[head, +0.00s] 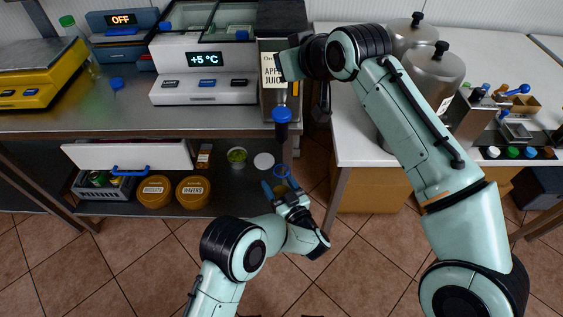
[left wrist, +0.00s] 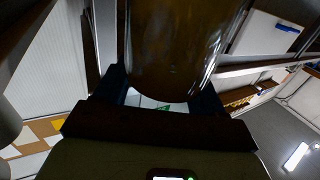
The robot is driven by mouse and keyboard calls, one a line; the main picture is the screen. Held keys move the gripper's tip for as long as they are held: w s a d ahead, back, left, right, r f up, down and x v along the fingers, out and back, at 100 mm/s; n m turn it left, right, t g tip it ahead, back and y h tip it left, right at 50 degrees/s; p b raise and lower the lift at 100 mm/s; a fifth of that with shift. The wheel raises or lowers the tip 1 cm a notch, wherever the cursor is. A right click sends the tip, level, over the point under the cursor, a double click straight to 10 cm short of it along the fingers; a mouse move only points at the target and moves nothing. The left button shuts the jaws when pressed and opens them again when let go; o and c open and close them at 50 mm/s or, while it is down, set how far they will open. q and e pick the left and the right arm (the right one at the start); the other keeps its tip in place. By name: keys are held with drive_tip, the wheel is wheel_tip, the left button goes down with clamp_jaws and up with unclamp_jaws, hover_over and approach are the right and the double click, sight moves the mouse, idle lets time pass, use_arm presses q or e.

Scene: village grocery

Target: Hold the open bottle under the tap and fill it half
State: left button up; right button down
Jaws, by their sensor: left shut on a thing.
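My left gripper (head: 280,187) is shut on the bottle (head: 283,172), with a blue finger on each side. The apple juice dispenser (head: 269,70) has a tap with a blue end (head: 282,115) at the counter's front edge.
A cooling unit (head: 204,60) reading +5 °C and a yellow scale (head: 38,80) stand on the left counter. Round wafer tins (head: 155,191) and a grey crate (head: 88,188) are on the shelf below. Metal pots (head: 432,75) stand on the right table. Tiled floor lies in front.

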sight(278, 195)
use_arm(q)
drive_tip(key=shift+s+p, duration=0.6)
drive_tip(key=shift+s, duration=1.3)
